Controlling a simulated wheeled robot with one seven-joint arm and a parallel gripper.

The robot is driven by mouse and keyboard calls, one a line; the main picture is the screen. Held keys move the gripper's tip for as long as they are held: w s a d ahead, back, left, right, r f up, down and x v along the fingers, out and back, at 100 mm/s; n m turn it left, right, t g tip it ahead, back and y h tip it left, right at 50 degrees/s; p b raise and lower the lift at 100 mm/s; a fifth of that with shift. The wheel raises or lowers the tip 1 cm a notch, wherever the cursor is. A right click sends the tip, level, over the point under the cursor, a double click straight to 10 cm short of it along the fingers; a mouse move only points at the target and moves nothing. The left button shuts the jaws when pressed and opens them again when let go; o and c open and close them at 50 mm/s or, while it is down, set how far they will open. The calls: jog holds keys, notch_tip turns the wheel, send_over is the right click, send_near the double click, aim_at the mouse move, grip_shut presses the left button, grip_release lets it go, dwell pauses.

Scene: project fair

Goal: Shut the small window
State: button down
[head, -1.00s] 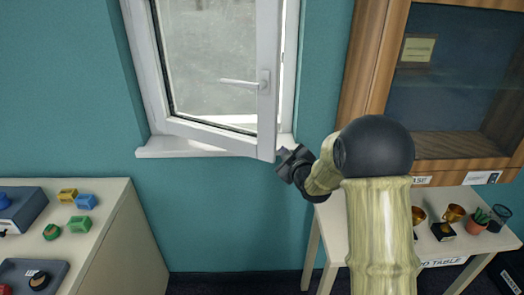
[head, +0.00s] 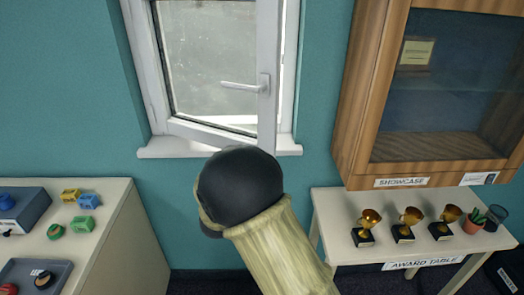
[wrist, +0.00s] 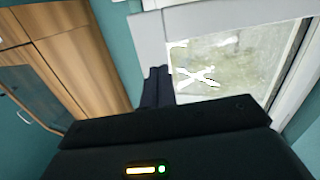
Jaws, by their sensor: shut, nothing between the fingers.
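The small window has a white-framed sash (head: 268,110) with a lever handle (head: 243,86) on its right side. The sash stands ajar, with a bright gap between its right edge and the fixed frame (head: 291,75). In the wrist view, the white sash frame (wrist: 150,30) and its glass (wrist: 225,60) fill the upper right. My gripper (wrist: 157,74) is shut and empty, its dark fingers overlapping the sash edge in that view; I cannot tell whether they touch. In the head view my arm hides the gripper and part of the sash's lower edge.
A wooden showcase (head: 352,110) hangs to the right, above the award table (head: 335,215) with several trophies. A pale cabinet (head: 120,225) with small coloured objects stands at the left. Floor shows between cabinet and table.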

jog(key=s+h, duration=0.1)
jog(key=s+a+m+h, duration=0.1)
jog(key=s+m, duration=0.1)
jog(key=s, duration=0.1)
jog(key=shift+a+g+h, duration=0.25)
jog(key=shift+g+h, duration=0.05)
jog(key=shift+h, duration=0.1)
jog(key=p+x, duration=0.5)
jog(key=x, duration=0.9)
jog(key=shift+a, duration=0.1)
